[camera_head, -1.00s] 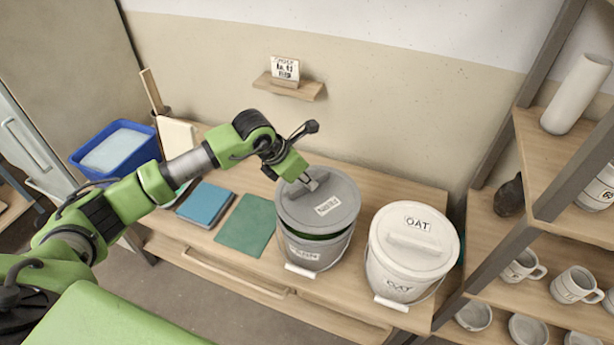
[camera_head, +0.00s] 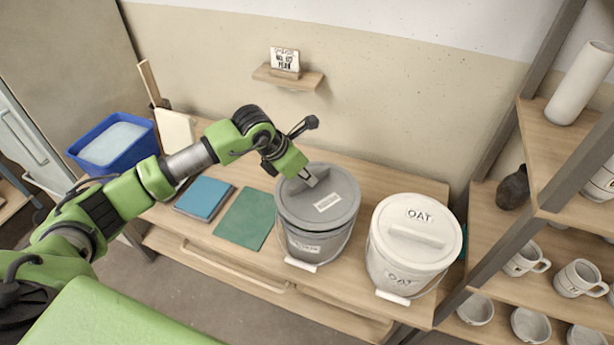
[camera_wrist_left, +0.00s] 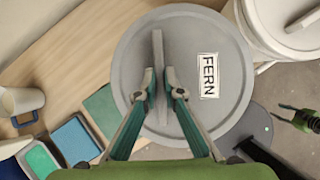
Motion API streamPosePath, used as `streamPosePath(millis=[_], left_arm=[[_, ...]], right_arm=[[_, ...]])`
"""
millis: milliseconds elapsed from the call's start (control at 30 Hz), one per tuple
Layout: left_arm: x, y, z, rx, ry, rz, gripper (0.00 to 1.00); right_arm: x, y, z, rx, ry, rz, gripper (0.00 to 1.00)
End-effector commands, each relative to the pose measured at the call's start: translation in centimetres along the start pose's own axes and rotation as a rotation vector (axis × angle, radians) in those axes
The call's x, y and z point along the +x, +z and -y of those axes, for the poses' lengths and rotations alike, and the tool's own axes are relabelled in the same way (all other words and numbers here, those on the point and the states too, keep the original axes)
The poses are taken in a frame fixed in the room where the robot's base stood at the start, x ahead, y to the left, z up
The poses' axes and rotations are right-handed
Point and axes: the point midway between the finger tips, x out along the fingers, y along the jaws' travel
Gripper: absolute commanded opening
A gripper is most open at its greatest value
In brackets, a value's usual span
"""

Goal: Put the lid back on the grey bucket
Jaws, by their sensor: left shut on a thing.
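The grey bucket (camera_head: 312,247) stands on the wooden table with its handle hanging at the front. Its grey lid (camera_head: 338,213), with a white label, sits on the bucket's top and looks level, with no gap visible. In the left wrist view the lid (camera_wrist_left: 225,115) fills the middle and its label reads FERN. My left gripper (camera_head: 309,177) is over the lid, shut on the lid's raised grip. The left wrist view shows both fingertips (camera_wrist_left: 159,85) on either side of that bar. My right gripper is not clearly seen in the head view.
A white bucket (camera_head: 382,265) with an OAT lid stands close on the right. A green mat (camera_head: 245,219), a blue tile (camera_head: 203,198) and a blue tub (camera_head: 112,145) lie to the left. A shelf with mugs (camera_head: 580,279) stands at right.

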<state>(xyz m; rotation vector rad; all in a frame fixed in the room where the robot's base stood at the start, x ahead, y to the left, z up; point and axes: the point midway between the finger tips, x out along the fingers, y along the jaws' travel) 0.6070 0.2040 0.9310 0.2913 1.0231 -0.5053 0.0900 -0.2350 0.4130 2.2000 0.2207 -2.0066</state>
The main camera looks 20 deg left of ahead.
Motion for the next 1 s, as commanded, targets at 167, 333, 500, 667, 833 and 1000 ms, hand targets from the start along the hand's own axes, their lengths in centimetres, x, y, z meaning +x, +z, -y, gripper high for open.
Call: streamPosePath(millis=[167,333,500,667,833,1000], left_arm=[[-0.03,0.03,-0.01,0.000,0.000,0.001,0.00],[-0.05,0.05,-0.01,0.000,0.000,0.001,0.00],[-0.04,0.05,-0.01,0.000,0.000,0.001,0.00],[0.10,-0.04,-0.01,0.000,0.000,0.001,0.00],[0.34,-0.19,0.00,0.000,0.000,0.001,0.00],[0.56,-0.33,0.00,0.000,0.000,0.001,0.00]], right_arm=[[0.20,0.03,0.02,0.000,0.000,0.000,0.40],[0.17,0.04,0.02,0.000,0.000,0.000,0.40],[0.19,0.04,0.02,0.000,0.000,0.000,0.40],[0.38,0.07,0.03,0.000,0.000,0.000,0.40],[0.75,0.11,0.03,0.000,0.000,0.000,0.40],[1.09,0.14,0.04,0.000,0.000,0.001,0.40]])
